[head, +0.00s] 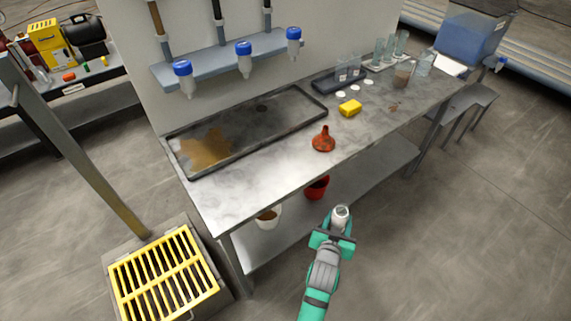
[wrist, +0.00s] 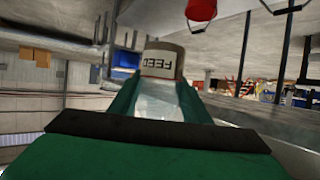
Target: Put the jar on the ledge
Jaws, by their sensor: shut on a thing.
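A small white jar (head: 340,211) is held at the end of my gripper (head: 334,230), in front of the bench's near edge and above the floor. The ledge is well away from the jar, up and to the left.
The grey bench (head: 250,190) carries a dark stained tray (head: 245,125), an orange funnel (head: 323,140), a yellow sponge (head: 349,108) and glassware at the far right. A yellow grate (head: 165,280) lies at left.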

